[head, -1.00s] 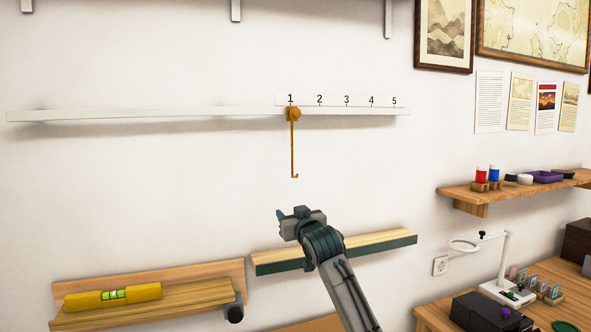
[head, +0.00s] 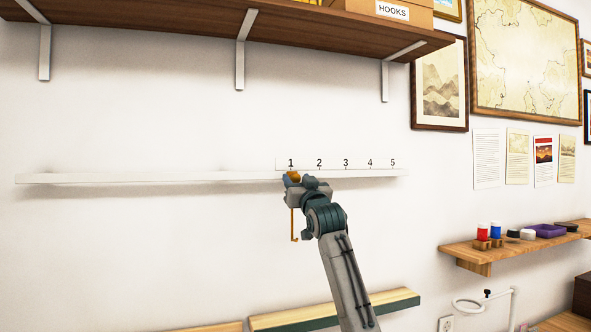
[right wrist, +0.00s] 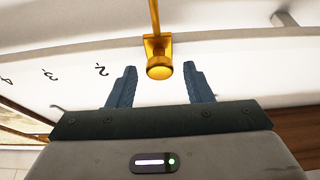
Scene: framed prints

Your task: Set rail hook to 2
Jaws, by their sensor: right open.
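The white rail (head: 150,178) runs along the wall, with a number strip (head: 345,163) marked 1 to 5 at its right part. The orange-brown rail hook (head: 293,224) hangs from its slider at the 1 mark; the slider is partly hidden by my gripper. My right gripper (head: 296,181) is at the slider. In the right wrist view, the brass knob of the hook (right wrist: 159,66) lies between the two open fingers of my gripper (right wrist: 157,80), with a gap on each side. My left gripper is not in view.
A dark wooden shelf (head: 200,30) on brackets is above the rail, holding a box labelled HOOKS (head: 392,12). A low ledge (head: 335,310) is below. Framed prints (head: 440,85) hang at the right, above a small wooden shelf (head: 500,247) with jars. The wall along the rail is clear.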

